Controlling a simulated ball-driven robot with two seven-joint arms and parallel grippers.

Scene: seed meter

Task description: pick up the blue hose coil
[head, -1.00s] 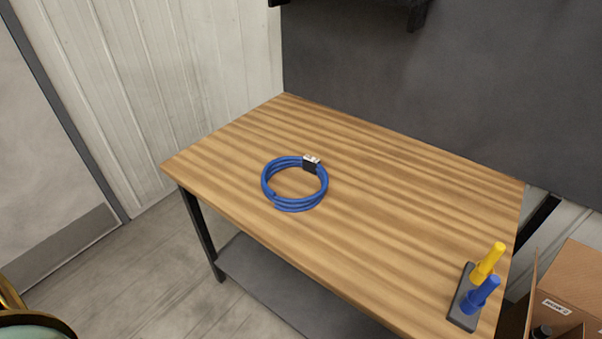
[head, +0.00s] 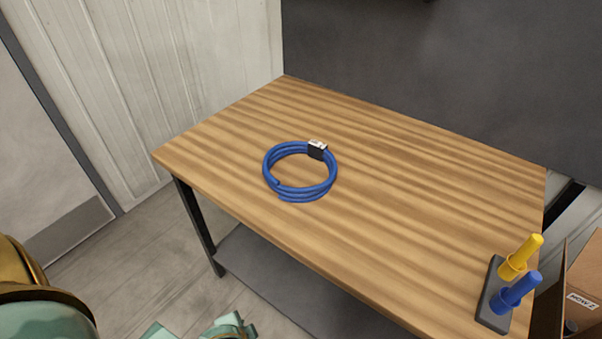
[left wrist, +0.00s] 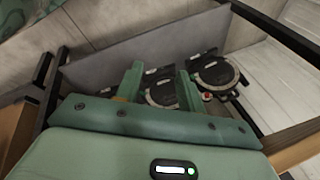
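The blue hose coil (head: 287,191) lies flat on the wooden table (head: 420,205), left of its middle, with a black and white clip or tag on its far right side. My left gripper (head: 195,331) shows only in part at the bottom edge of the head view, nearer to me than the table and well apart from the coil. In the left wrist view its two green fingers (left wrist: 160,74) are spread with nothing held between them. The coil does not show in the left wrist view. My right gripper is in neither view.
A dark stand (head: 489,302) with a yellow and a blue handle stands at the table's right front corner. A cardboard box (head: 586,262) is beyond that side. The table around the coil is clear. Round black devices (left wrist: 215,72) show beyond my left fingers.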

